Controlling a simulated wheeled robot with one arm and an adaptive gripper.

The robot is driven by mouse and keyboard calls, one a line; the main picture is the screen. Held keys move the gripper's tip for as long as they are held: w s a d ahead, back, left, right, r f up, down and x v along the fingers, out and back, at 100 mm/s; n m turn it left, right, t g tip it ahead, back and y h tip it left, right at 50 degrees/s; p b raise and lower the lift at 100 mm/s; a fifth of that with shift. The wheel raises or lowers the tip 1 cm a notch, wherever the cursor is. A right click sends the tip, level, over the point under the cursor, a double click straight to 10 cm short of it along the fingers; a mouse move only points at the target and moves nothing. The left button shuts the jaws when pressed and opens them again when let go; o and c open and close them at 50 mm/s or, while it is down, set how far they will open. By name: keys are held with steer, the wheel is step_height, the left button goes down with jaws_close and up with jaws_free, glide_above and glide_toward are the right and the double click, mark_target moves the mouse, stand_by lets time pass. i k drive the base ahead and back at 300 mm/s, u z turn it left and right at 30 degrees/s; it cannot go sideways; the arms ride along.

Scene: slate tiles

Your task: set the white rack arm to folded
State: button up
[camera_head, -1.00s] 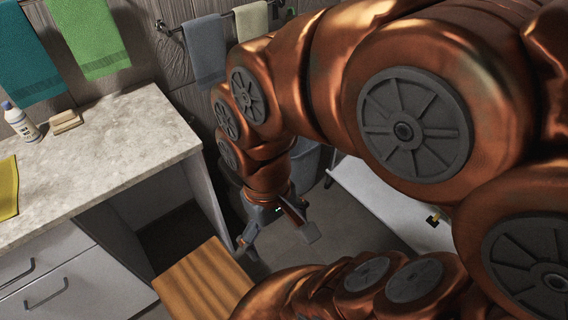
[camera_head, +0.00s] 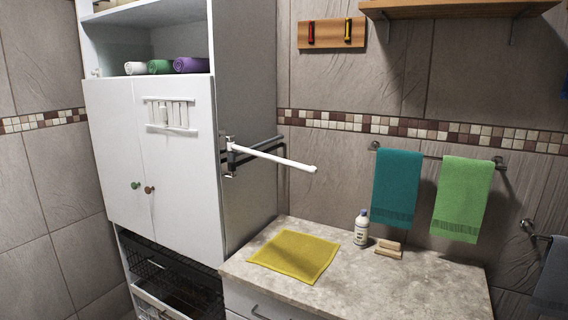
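The white rack arm (camera_head: 275,157) is a thin white bar with a rounded end. It is hinged on a bracket at the side of the tall white cabinet and sticks out to the right over the counter, away from the cabinet side. A dark rack arm (camera_head: 254,147) sits beside it at the same bracket, reaching back toward the wall. My gripper is outside the current view.
The tall cabinet (camera_head: 182,192) stands left with its doors shut. The stone counter (camera_head: 400,278) below the rack holds a yellow cloth (camera_head: 294,256), a bottle (camera_head: 361,229) and a wooden block (camera_head: 388,248). Teal (camera_head: 397,188) and green (camera_head: 462,198) towels hang behind.

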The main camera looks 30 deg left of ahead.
mark_target(231, 147)
steer(key=u, duration=0.85)
steer(key=k, duration=0.3)
steer(key=u, duration=1.05)
steer(key=i, duration=0.5)
steer(key=u, duration=0.05)
